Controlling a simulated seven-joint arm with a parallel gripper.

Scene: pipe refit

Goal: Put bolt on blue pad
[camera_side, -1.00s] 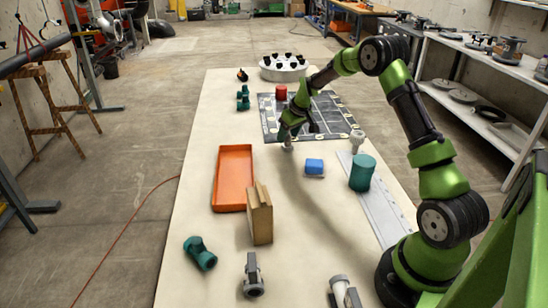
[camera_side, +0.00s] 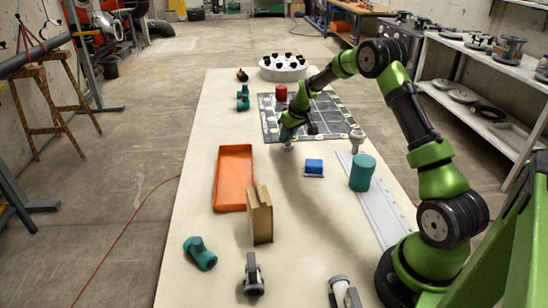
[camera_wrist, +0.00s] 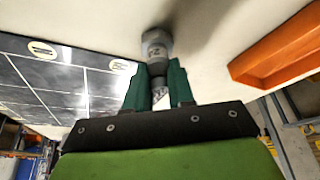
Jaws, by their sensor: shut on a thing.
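An orange tray (camera_side: 217,185) and a brown block (camera_side: 259,215) stand nearer the camera. A green cylinder (camera_side: 362,173) and a grey fitting (camera_side: 357,139) stand right of the blue piece. A dark mat (camera_side: 270,122) carries a red cylinder (camera_side: 281,93).

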